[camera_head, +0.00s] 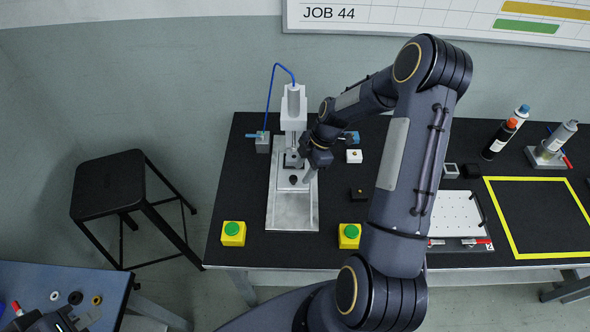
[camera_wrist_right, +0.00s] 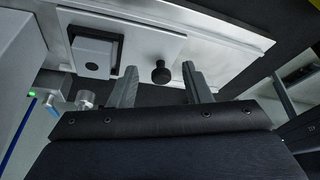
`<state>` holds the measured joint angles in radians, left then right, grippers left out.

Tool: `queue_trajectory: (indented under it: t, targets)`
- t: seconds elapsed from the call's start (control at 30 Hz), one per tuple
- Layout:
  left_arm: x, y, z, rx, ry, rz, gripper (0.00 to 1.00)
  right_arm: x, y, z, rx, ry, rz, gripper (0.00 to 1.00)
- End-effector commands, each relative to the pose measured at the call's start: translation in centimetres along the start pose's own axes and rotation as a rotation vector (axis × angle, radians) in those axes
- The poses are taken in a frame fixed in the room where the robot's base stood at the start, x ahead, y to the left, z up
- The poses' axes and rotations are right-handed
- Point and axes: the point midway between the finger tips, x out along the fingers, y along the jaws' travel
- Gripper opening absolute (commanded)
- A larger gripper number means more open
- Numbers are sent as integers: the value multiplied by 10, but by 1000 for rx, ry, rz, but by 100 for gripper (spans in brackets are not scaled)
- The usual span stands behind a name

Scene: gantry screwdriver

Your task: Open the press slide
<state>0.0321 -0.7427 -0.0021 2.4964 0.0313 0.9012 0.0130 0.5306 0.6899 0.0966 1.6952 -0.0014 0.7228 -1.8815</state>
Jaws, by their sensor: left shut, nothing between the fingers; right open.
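The press (camera_head: 293,110) stands on the black bench, with a metal base plate (camera_head: 291,212) in front of it. Its slide plate bears a black knob (camera_head: 293,180). In the right wrist view the slide (camera_wrist_right: 146,42) is a flat light plate with a grey block (camera_wrist_right: 92,54) and the knob (camera_wrist_right: 161,73). My right gripper (camera_head: 307,174) is open and empty at the press, with its fingers (camera_wrist_right: 160,88) apart on either side of the knob in the picture. I cannot tell whether the fingertips reach around it. My left gripper (camera_head: 82,320) is shut and empty at the lower left.
Two yellow boxes with green buttons (camera_head: 233,233) (camera_head: 349,235) flank the base plate's front. A black stool (camera_head: 108,184) stands left of the bench. Bottles (camera_head: 499,139) stand far right.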

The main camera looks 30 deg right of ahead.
Motion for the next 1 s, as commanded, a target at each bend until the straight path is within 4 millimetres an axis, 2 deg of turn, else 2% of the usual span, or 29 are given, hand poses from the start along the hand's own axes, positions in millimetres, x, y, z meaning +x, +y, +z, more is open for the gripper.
queue_trajectory:
  t: [0.03,0.17,0.33,0.6,0.93,1.0]
  targets:
    - [-4,2,-2,0,0,0,0,2,0,-10,-4,1,-2,44]
    - [-7,3,-4,0,0,0,0,8,0,-24,-1,0,-1,44]
    - [-11,5,-6,0,0,0,0,19,0,-22,2,0,-1,44]
    - [-11,5,-6,0,0,0,0,21,0,-22,1,0,1,44]
    - [-11,5,-6,0,0,0,0,21,0,-22,1,0,1,1]
    - [-11,5,-6,0,0,0,0,21,0,-22,1,0,1,0]
